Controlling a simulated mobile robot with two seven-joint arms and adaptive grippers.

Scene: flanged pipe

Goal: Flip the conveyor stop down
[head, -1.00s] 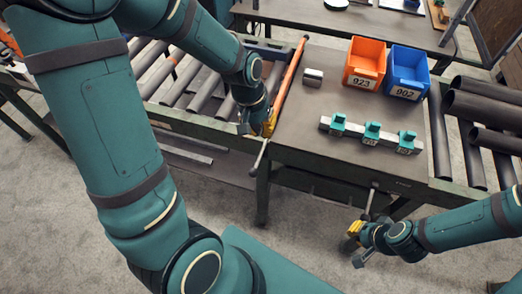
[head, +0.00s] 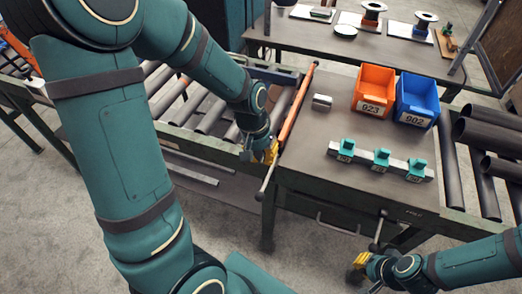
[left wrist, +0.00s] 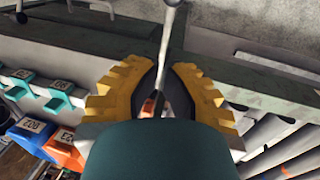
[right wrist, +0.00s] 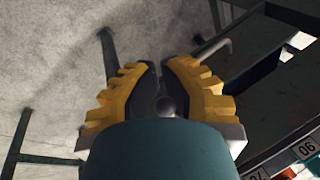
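The conveyor stop looks like the long orange bar (head: 297,104) along the roller end, beside the table's left edge. A thin grey lever (head: 266,178) with a knobbed end juts out near its front end. My left gripper (head: 268,156) is at the bar's near end, fingers around the lever. In the left wrist view the lever (left wrist: 172,25) passes between its fingertips (left wrist: 164,68), with no clear grip on it.
The conveyor rollers (head: 212,112) lie left of the bar. Another handle (head: 379,229) juts from the table front near my right gripper. Dark pipes (head: 488,137) lie at right.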

